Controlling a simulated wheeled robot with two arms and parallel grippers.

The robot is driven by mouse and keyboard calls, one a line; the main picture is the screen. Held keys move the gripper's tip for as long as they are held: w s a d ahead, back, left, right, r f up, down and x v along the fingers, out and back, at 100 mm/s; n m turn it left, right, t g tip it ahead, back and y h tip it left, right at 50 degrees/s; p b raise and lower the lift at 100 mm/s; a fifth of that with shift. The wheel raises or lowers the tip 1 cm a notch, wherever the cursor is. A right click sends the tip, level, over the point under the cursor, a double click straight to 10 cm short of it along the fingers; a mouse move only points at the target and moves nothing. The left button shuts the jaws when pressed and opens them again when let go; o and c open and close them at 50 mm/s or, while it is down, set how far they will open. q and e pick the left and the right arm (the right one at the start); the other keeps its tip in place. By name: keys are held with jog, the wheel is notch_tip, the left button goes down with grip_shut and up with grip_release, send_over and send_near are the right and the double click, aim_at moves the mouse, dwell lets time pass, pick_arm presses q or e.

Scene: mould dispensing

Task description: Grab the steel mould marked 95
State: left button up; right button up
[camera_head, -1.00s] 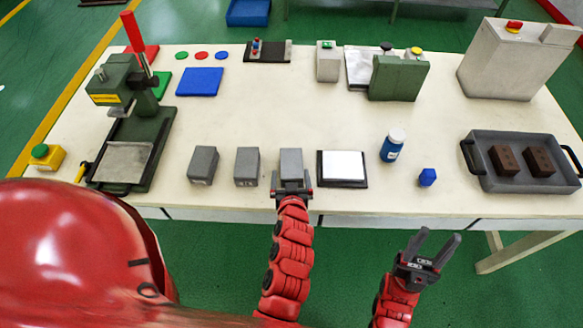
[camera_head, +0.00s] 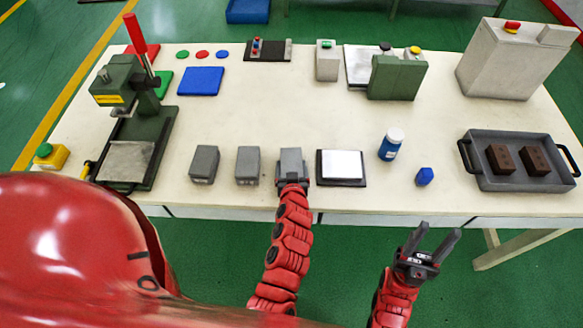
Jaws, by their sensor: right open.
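Three grey steel moulds stand in a row near the table's front edge: a left one (camera_head: 204,164), a middle one (camera_head: 248,165) and a right one (camera_head: 291,160). Their markings are too small to read, so I cannot tell which is marked 95. My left gripper (camera_head: 291,179) is at the front of the right mould, with its fingers on either side of it. I cannot tell whether they press on it. The mould appears to rest on the table. My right gripper (camera_head: 430,243) is open and empty, off the table's front edge.
A scale-like plate (camera_head: 342,164) lies just right of the right mould. A green press (camera_head: 130,115) stands at the left. The table's middle is clear.

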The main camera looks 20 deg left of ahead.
pick_arm(q)
grip_shut()
jog(key=shift+r, duration=0.1)
